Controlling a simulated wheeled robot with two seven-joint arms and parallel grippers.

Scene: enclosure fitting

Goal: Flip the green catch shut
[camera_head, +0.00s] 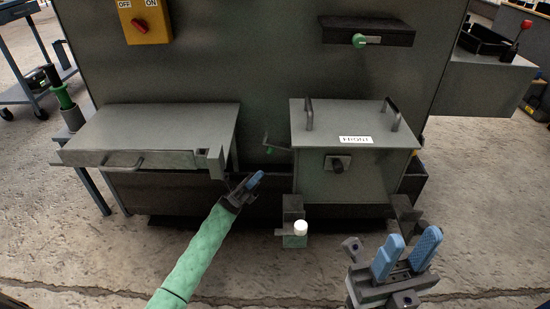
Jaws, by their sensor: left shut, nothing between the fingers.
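A small bent lever with a green tip (268,150) stands out in the gap between the two boxes, left of the right-hand box; it may be the green catch, and its exact position is hard to tell. My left gripper (256,180) is shut and empty, just below this lever and apart from it. A green block with a white round top (300,228) sits low in front of the right-hand box (335,180). My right gripper (406,252) is open and empty at the lower right, in front of that box.
A grey flat-lidded box (160,130) with a front handle stands at the left. The right-hand box has two lid handles, a white label (355,139) and a dark knob (337,164).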

